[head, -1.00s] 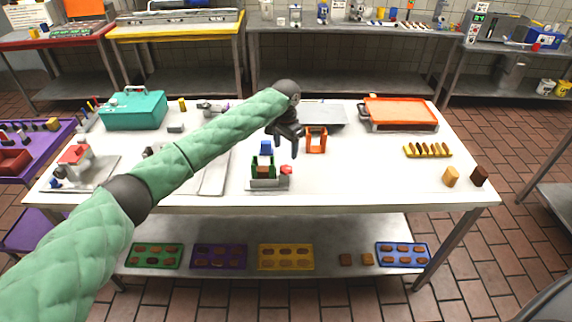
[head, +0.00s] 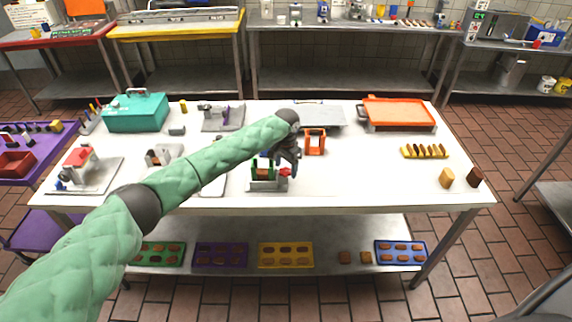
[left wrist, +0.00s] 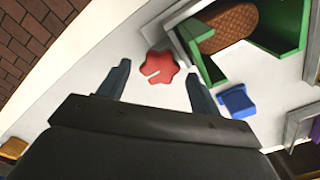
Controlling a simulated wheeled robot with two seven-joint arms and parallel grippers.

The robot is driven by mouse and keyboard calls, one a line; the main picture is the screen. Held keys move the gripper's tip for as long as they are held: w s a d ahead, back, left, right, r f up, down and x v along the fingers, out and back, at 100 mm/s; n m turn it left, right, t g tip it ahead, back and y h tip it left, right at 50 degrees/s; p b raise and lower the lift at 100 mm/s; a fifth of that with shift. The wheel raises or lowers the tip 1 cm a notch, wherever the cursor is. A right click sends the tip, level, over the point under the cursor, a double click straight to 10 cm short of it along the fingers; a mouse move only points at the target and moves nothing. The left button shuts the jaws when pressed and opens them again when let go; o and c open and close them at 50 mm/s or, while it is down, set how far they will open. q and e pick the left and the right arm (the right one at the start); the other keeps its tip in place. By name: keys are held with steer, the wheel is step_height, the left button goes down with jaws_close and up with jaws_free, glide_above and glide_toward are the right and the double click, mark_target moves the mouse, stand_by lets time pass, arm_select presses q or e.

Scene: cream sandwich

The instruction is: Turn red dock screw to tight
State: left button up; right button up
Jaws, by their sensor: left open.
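The red dock screw (head: 285,171) is a lobed red knob at the right end of a small grey dock (head: 266,186). The dock holds a green frame (left wrist: 289,66) with a brown, textured piece (left wrist: 228,27) inside. My left gripper (head: 287,168) is open and points down at the screw. In the left wrist view the open fingers (left wrist: 157,72) stand on either side of the screw, with gaps visible. My right gripper is not in view.
A blue block (left wrist: 237,101) lies close beside the green frame. An orange frame (head: 315,143) stands to the right of my left gripper. A teal box (head: 135,112) and an orange tray (head: 398,114) stand farther back. The table right of the dock is mostly clear.

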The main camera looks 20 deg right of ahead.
arm_select(q)
steer(key=shift+d, duration=0.1)
steer(key=c, duration=1)
steer(key=shift+o, duration=0.2)
steer(key=shift+f, duration=0.1)
